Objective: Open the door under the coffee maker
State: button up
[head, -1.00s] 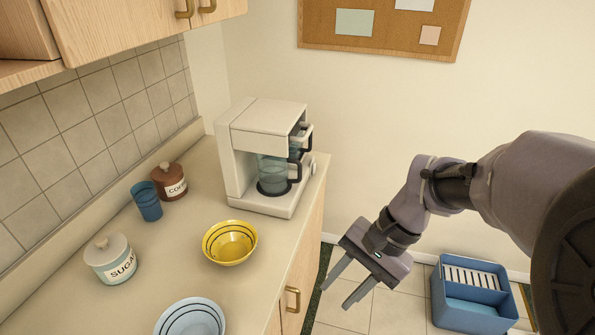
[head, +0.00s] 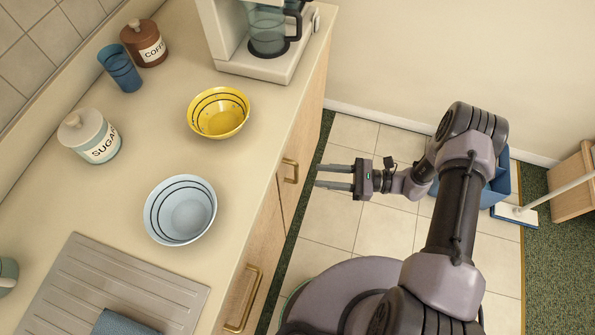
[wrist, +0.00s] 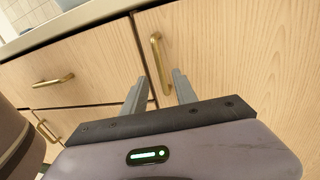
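The coffee maker (head: 265,55) stands at the far end of the counter, its top cut off by the head view's edge. Below it is a light wood cabinet door (head: 304,137) with a brass handle (head: 291,171) near its left edge. The wrist view shows this door (wrist: 235,60) and its upright brass handle (wrist: 161,63) just beyond the fingers. My gripper (head: 318,176) is open and empty, its fingers pointing at the handle. In the wrist view the fingertips (wrist: 161,76) are apart, close to the handle's lower end; I cannot tell whether they touch it.
A yellow bowl (head: 218,113), a pale blue bowl (head: 181,210), a blue cup (head: 120,70) and canisters stand on the counter. Another brass handle (head: 244,300) sits nearer on the cabinet front. A blue bin (head: 497,185) stands behind my arm. Tiled floor lies beside the cabinets.

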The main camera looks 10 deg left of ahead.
aim_at(296, 173)
jog(key=a, duration=0.2)
jog(key=a+b, duration=0.1)
jog(key=a, duration=0.2)
jog(key=s+a, duration=0.1)
jog(key=a, duration=0.2)
jog(key=shift+a, duration=0.15)
jog(key=shift+c, duration=0.4)
grip_shut()
dwell(0.7)
